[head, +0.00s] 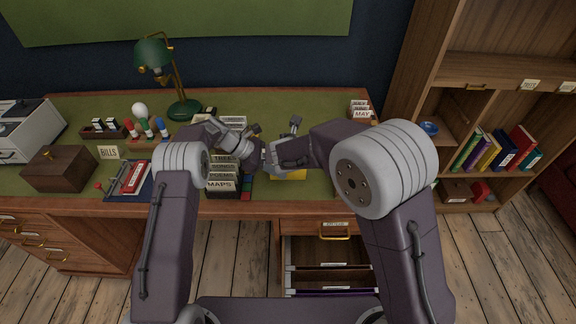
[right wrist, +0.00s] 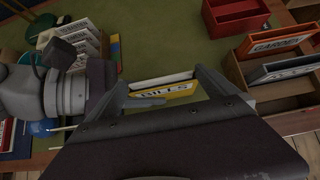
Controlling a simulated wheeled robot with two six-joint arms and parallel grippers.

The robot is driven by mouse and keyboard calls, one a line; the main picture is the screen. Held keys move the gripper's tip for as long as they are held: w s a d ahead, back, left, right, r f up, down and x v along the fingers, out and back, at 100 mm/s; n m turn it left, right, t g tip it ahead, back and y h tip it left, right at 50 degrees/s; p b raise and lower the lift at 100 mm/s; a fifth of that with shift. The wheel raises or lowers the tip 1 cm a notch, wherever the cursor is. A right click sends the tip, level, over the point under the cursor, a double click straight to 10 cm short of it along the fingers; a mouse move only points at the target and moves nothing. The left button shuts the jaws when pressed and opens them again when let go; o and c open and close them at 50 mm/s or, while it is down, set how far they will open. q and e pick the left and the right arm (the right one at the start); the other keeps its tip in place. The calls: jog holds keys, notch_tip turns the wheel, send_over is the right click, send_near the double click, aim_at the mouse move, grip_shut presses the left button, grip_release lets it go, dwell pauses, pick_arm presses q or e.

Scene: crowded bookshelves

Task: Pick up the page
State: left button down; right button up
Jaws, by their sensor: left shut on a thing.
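A yellow folder marked BILLS (right wrist: 165,91) shows in the right wrist view, with a white sheet (right wrist: 162,77) at its top edge, likely the page. In the head view only a yellow strip of the folder (head: 290,175) shows under my grippers. My left gripper (head: 263,156) comes in from the left and is shut, it seems on the folder's edge; its jaws are partly hidden. My right gripper (right wrist: 165,88) has its fingers spread wide on either side of the folder and sheet. I see no clear contact with the sheet.
The green-topped desk (head: 95,115) carries a green lamp (head: 155,55), a wooden box (head: 60,168) and a file rack marked MAPS (head: 222,190) close to my left arm. An open drawer (head: 330,275) juts out below. A bookshelf (head: 480,110) stands at right.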

jog(key=c, duration=1.2)
pick_arm(q)
jog(key=c, duration=1.3)
grip_release()
pick_arm(e)
notch_tip(320, 180, up, 18)
jog(key=shift+c, duration=0.2)
